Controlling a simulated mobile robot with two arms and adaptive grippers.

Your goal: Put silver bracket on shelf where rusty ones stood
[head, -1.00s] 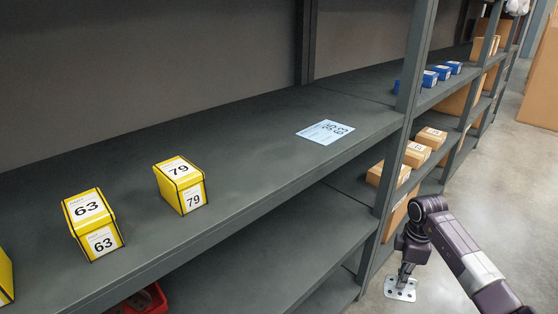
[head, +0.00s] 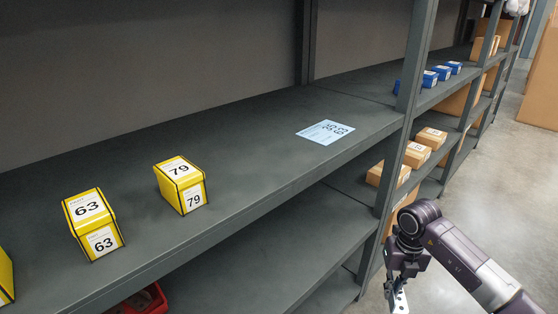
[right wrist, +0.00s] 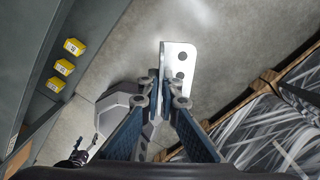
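The silver bracket (right wrist: 180,62) is a bright L-shaped plate with several holes in its long face. My right gripper (right wrist: 161,98) is shut on one end of it, and the plate sticks out beyond the fingertips. In the head view the right gripper (head: 403,277) points down, with the bracket (head: 398,300) below it, in front of the shelf's right post. The grey shelf (head: 255,125) has a bare stretch and a pale blue printed sheet (head: 325,132) lying flat near its right end. No rusty brackets show.
Yellow boxes marked 63 (head: 93,224) and 79 (head: 181,187) stand on the shelf's left part. A red bin (head: 147,300) sits below. Cardboard boxes (head: 417,154) and blue boxes (head: 442,73) fill the bays beyond the post. A wood-edged crate (right wrist: 277,125) is at right.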

